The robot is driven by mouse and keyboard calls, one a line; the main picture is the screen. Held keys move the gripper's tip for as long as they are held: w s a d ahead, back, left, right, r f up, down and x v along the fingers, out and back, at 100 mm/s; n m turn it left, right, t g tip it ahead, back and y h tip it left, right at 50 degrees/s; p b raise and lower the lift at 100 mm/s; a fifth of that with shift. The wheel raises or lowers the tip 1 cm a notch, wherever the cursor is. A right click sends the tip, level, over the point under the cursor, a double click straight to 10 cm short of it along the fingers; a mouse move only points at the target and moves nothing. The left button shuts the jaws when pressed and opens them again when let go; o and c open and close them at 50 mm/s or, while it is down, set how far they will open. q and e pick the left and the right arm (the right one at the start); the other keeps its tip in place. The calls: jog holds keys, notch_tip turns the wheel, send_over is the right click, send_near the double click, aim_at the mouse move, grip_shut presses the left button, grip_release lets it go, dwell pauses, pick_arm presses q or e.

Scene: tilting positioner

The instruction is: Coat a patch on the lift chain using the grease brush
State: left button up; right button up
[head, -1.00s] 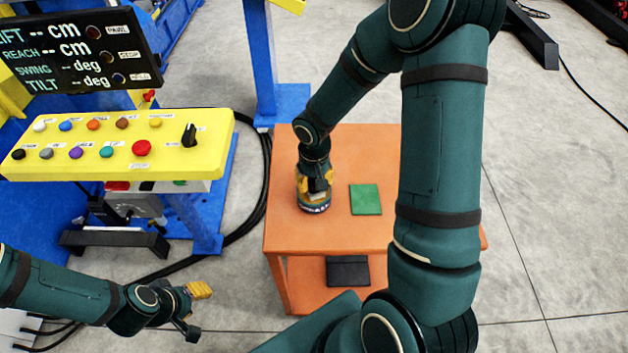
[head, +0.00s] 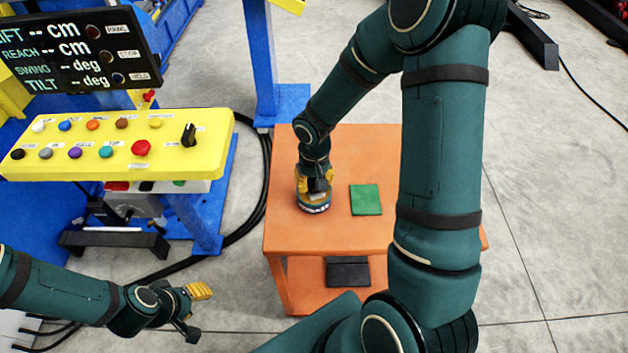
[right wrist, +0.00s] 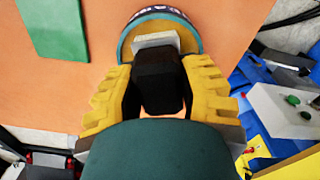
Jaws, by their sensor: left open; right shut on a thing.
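The grease brush shows in the right wrist view as a black handle (right wrist: 158,75) between two yellow finger pads. My right gripper (right wrist: 160,90) is shut on it; it also shows in the head view (head: 316,183). The brush's bristles are hidden. A teal-rimmed round pot (right wrist: 160,22) with a white label stands on the orange cart below the brush; it also shows in the head view (head: 314,207). I cannot tell whether the brush is inside the pot. My left gripper (head: 203,312) is open and empty at the lower left. I cannot make out the lift chain.
The orange cart (head: 370,235) carries a green pad (head: 366,199) beside the pot, and a black item (head: 348,271) lies on its lower shelf. A yellow button panel (head: 120,140) and a black display (head: 80,50) stand at left. A blue post (head: 262,60) rises behind the cart.

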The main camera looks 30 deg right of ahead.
jog(key=shift+r+p, duration=2.3)
jog(key=shift+r, duration=1.2)
